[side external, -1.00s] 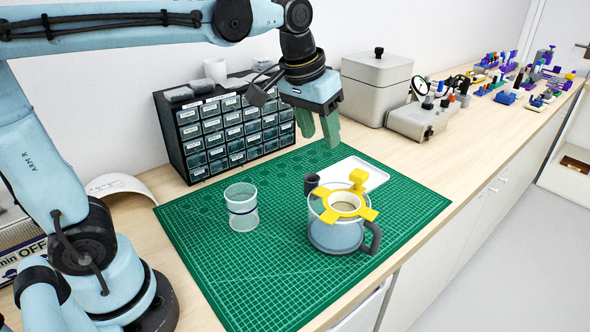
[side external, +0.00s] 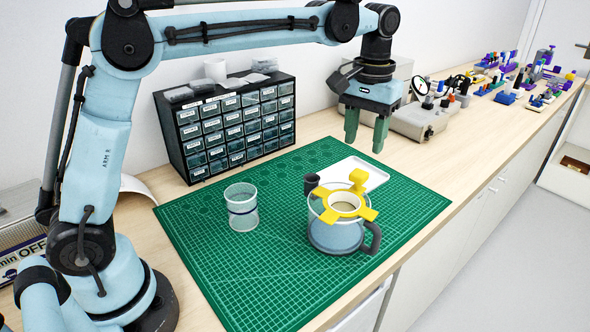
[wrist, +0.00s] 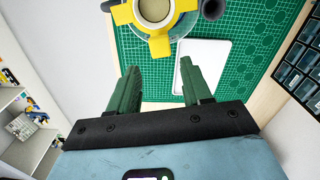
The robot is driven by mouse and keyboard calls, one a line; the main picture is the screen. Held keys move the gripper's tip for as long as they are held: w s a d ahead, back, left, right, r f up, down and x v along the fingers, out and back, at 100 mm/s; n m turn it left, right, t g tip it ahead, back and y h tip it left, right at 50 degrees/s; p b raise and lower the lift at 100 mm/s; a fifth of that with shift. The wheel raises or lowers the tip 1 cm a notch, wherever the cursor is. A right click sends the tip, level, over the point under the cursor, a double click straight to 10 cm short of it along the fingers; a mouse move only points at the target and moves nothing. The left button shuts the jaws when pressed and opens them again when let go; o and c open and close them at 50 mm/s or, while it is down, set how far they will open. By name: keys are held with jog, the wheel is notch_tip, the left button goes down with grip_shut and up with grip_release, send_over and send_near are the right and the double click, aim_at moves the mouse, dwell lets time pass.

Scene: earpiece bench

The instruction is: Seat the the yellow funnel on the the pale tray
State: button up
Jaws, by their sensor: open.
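The yellow funnel (side external: 357,183) rests on top of a clear jug (side external: 330,238) with a dark handle, its arms reaching over the rim. It also shows at the top of the wrist view (wrist: 160,46). The pale tray (side external: 371,171) lies flat and empty on the green mat behind the jug, and shows in the wrist view (wrist: 207,58) too. My gripper (side external: 365,147) hangs in the air above and behind the tray, with its green fingers apart and nothing between them. In the wrist view the fingers (wrist: 158,88) point toward the jug and tray.
A clear cup (side external: 241,212) stands on the green mat (side external: 270,270), left of the jug. A small black cup (side external: 311,183) stands beside the jug. A drawer cabinet (side external: 228,128) stands at the back left. A grey box and a device are behind my gripper. The front of the mat is free.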

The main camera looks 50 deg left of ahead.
aim_at(359, 173)
jog(key=shift+f, duration=3.6)
jog(key=shift+c, duration=0.2)
jog(key=c, duration=0.8)
notch_tip(359, 173, up, 11)
jog(key=shift+r, duration=0.1)
jog(key=shift+w+a+f+n, duration=1.7)
jog(key=shift+a+n, duration=1)
jog(key=shift+n, duration=0.9)
jog(key=shift+w+a+f+n, duration=1.25)
jog(key=shift+a+f+n, duration=1.15)
jog(key=shift+n, duration=1.2)
jog(key=shift+w+a+f+n, duration=1.55)
jog(key=shift+a+n, duration=1.45)
jog(key=shift+n, duration=0.6)
